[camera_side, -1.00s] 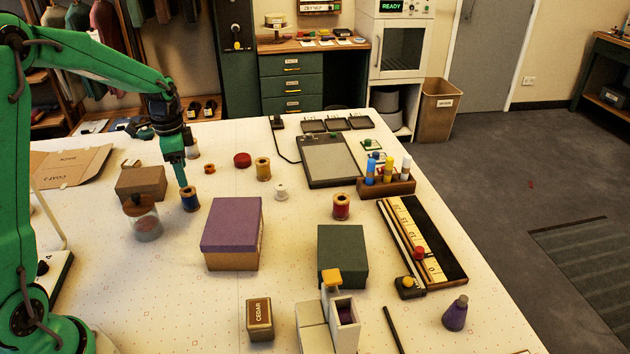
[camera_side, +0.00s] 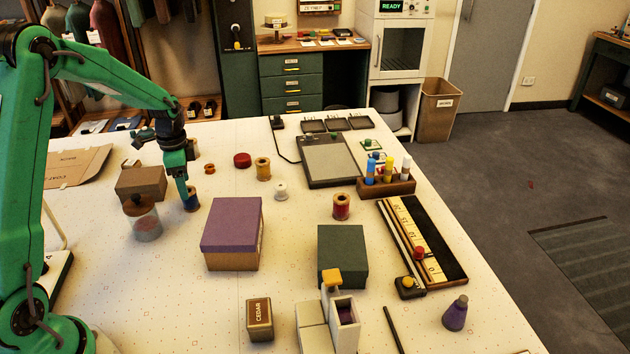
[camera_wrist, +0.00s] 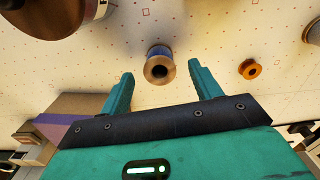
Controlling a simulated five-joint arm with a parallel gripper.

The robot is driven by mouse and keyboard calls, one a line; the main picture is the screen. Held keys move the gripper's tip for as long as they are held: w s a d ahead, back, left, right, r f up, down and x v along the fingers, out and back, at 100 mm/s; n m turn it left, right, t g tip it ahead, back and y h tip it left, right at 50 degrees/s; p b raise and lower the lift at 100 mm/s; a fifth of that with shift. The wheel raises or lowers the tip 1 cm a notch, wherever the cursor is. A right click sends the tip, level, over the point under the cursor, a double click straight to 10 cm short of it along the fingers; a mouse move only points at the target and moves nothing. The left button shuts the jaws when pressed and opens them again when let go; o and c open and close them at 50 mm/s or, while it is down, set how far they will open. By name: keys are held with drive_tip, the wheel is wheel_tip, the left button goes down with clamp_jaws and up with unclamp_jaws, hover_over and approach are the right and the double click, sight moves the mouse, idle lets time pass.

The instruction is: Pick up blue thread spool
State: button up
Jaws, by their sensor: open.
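The blue thread spool (camera_side: 192,203) stands upright on the table, partly hidden behind my gripper in the side view. In the wrist view the spool (camera_wrist: 159,66) shows from above, with its hole in the middle of its tan top. My gripper (camera_side: 182,196) points down right at the spool in the side view. In the wrist view my gripper (camera_wrist: 160,82) is open, with one finger on each side below the spool. The spool lies just beyond the fingertips, roughly centred between them, and nothing is held.
A glass jar with a brown lid (camera_side: 146,222) stands close to the left of the spool, and a brown box (camera_side: 141,184) behind it. A small orange spool (camera_side: 210,169) and a purple-lidded box (camera_side: 232,225) lie to the right. The table around the blue spool's right is clear.

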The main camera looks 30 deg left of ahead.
drive_tip(key=shift+w+d+f, duration=0.1)
drive_tip(key=shift+f, duration=1.2)
drive_tip(key=shift+w+d+f, duration=0.1)
drive_tip(key=shift+f, duration=1.2)
drive_tip(key=c, duration=1.1)
